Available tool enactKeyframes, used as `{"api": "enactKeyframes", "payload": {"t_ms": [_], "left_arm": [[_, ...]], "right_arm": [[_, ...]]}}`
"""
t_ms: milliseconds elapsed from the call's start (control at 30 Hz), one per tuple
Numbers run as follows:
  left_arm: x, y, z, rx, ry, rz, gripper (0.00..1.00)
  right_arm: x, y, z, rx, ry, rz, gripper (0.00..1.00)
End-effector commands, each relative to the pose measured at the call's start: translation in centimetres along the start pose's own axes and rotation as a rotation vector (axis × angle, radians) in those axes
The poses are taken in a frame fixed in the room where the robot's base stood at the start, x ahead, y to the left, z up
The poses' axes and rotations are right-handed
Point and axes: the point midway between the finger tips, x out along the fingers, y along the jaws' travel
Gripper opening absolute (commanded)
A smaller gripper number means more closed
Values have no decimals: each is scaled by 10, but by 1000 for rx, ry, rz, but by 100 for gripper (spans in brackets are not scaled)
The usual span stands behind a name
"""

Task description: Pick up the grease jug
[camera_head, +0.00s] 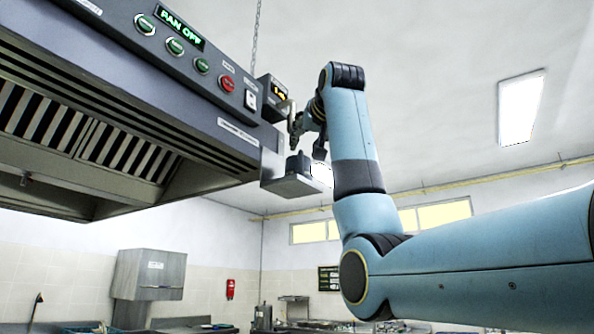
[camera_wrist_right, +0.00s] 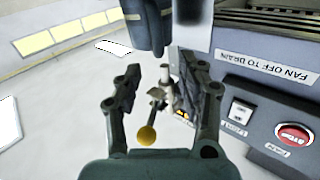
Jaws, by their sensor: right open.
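A small dark vessel (camera_head: 298,165), likely the grease jug, stands on a grey bracket tray (camera_head: 291,187) at the hood's near corner. What seems the same vessel shows at the top edge of the right wrist view (camera_wrist_right: 147,22), partly cut off. My right gripper (camera_head: 307,132) is above the vessel, apart from it, beside the hood corner. In the right wrist view its two fingers (camera_wrist_right: 160,88) are spread with nothing gripped. A metal spout (camera_wrist_right: 166,82) and a lever with a yellow knob (camera_wrist_right: 147,135) show between them, farther off. My left gripper is not in view.
The hood (camera_head: 120,100) fills the upper left, with a control panel of green buttons and a red stop button (camera_head: 227,83). A small display box (camera_head: 272,90) juts out near my right gripper. Free air lies to the right, under the ceiling.

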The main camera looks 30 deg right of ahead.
Motion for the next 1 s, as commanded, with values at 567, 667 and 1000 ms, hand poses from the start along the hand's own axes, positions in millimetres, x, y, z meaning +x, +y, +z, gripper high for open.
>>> {"api": "enactKeyframes", "payload": {"t_ms": [567,667,1000], "left_arm": [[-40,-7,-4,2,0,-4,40],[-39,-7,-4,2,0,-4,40],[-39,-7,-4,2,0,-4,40]], "right_arm": [[58,-1,8,0,1,0,40],[58,-1,9,0,1,0,40],[58,-1,9,0,1,0,4]]}}
